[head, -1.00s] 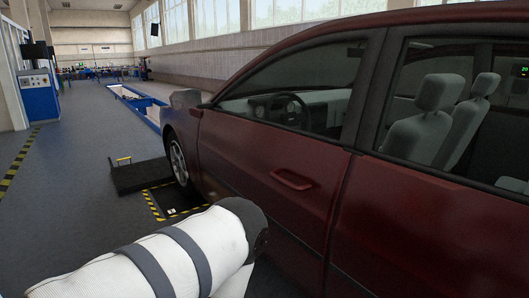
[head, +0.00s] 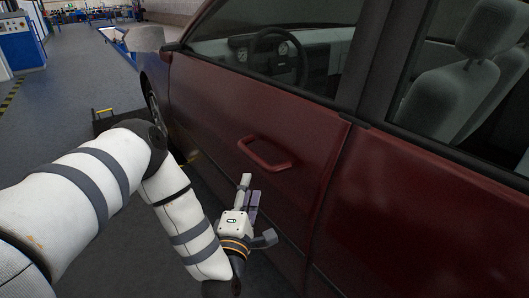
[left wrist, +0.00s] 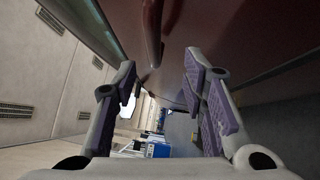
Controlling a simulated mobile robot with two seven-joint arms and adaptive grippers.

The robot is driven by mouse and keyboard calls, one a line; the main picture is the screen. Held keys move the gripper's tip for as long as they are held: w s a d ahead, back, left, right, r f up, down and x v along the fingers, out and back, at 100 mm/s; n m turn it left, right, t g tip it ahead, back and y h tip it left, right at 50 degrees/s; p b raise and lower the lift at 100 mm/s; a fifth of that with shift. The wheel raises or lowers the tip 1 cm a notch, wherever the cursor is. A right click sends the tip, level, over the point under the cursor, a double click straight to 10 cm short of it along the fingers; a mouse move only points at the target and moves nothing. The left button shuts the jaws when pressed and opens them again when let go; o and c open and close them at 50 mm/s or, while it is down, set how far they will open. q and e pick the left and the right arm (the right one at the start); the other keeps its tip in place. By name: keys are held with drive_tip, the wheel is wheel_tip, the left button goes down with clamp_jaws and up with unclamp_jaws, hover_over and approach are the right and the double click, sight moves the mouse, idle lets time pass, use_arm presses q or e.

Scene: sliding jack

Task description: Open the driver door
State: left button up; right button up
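The dark red driver door (head: 215,120) is closed, with its red loop handle (head: 267,155) standing out near the door's rear edge. My left gripper (head: 258,207) is just below the handle in the head view, close to the door side. It is open, with nothing between its fingers. In the left wrist view my left gripper (left wrist: 160,62) shows its two purple-padded fingers spread wide. The handle (left wrist: 152,35) shows there at the top middle, beyond the fingertips and apart from them. My right gripper is in neither view.
The rear door (head: 420,220) adjoins on the right. The door mirror (head: 145,38) juts out at the front. A dark ramp (head: 108,122) with a yellow bar lies by the front wheel. The floor (head: 60,110) to the left is largely clear.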

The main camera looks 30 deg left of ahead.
sight(254, 161)
use_arm(q)
drive_tip(key=x, duration=0.3)
drive_tip(key=b+x, duration=0.1)
drive_tip(key=x, duration=0.3)
drive_tip(key=r+x, duration=0.1)
drive_tip(key=x, duration=0.3)
drive_tip(key=shift+a, duration=0.1)
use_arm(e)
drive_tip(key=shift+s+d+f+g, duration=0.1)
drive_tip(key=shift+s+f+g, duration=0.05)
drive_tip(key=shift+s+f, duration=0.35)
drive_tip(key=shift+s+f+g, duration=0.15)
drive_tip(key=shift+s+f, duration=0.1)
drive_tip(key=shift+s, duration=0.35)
use_arm(q)
clamp_jaws()
